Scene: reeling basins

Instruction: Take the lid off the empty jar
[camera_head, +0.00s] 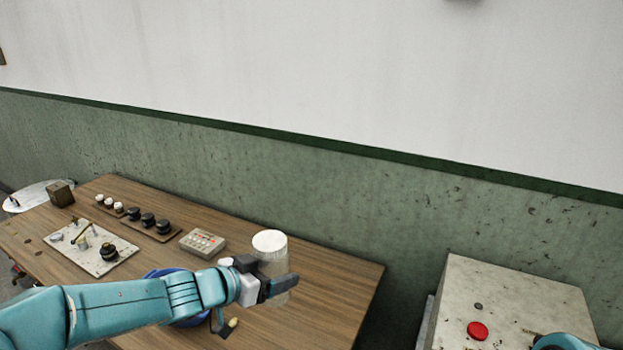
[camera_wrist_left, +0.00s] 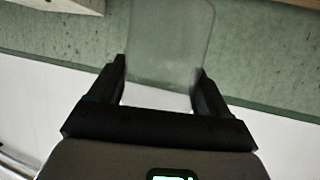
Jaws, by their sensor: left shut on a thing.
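The clear, see-through jar (camera_head: 272,266) with a white lid (camera_head: 269,240) on top is over the right part of the wooden table in the head view. It looks empty and roughly upright. My left gripper (camera_head: 275,284) is shut on the jar's body, below the lid. In the left wrist view the jar (camera_wrist_left: 170,40) stands between the two dark fingers of the left gripper (camera_wrist_left: 158,78); its lid cannot be made out there. Whether the jar's base touches the table cannot be told. My right gripper is not in view.
The wooden table (camera_head: 335,292) is bare right of the jar. A button box (camera_head: 202,242), racks with dark knobs (camera_head: 148,220) and a pale board (camera_head: 90,262) lie to the left. A blue round thing (camera_head: 165,272) is partly behind my arm. A grey stand with a red button (camera_head: 477,330) is at right.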

